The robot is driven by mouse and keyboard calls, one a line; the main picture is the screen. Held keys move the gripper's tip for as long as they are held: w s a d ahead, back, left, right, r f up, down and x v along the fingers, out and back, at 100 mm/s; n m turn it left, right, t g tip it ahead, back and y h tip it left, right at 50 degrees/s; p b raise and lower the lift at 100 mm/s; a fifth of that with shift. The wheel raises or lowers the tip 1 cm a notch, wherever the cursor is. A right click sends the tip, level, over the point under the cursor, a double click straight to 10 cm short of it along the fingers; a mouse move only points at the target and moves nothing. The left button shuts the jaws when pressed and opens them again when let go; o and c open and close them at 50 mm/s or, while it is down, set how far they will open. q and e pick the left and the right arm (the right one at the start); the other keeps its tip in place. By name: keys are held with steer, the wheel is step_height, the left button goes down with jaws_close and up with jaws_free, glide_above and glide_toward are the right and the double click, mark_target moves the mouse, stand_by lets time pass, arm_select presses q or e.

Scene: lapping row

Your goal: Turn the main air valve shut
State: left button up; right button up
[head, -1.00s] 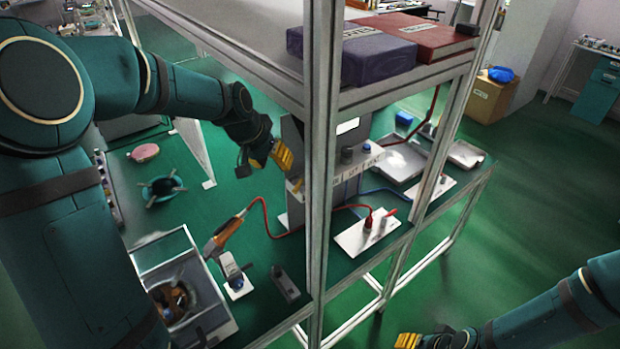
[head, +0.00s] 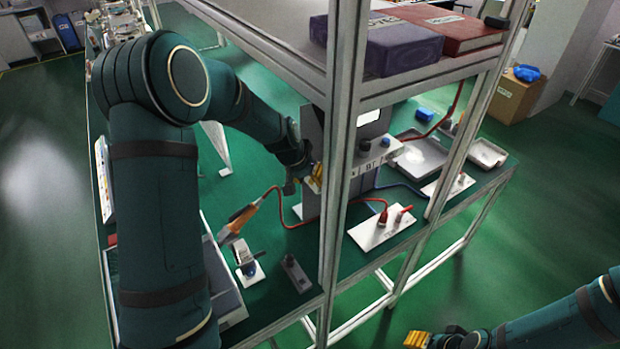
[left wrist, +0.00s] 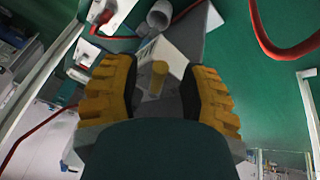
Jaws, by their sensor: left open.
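My left gripper (head: 312,178) is open beside the grey upright unit (head: 311,135), behind a frame post. In the left wrist view the open fingers (left wrist: 166,95) stand either side of a short brass-coloured peg (left wrist: 159,70) near a white block (left wrist: 166,52). I see no contact with the peg. The unit's white panel (head: 378,158) carries dark and blue knobs. A white plate (head: 366,238) on the bench bears a red fitting with a red hose and a red lever (head: 404,212). No label is readable, so I cannot tell which part is the main air valve. My right gripper (head: 418,340) is low at the bottom edge.
An orange-handled tool (head: 238,222) on a red hose lies on the green bench. Grey trays (head: 487,153) sit at the right.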

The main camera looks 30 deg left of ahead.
arm_select(q)
steer(key=shift+f, duration=0.1)
jaws_close()
steer(key=shift+d, duration=0.1)
stand_by(0.3)
steer(key=shift+w+d+n+y+p, duration=0.1)
steer(key=shift+d+n+y+p, duration=0.45)
steer(key=shift+n+p, duration=0.5)
steer(key=shift+w+d+n+y+p, duration=0.1)
steer(key=shift+d+n+y+p, duration=0.4)
steer(key=shift+n+p, duration=0.55)
steer(key=shift+s, duration=0.1)
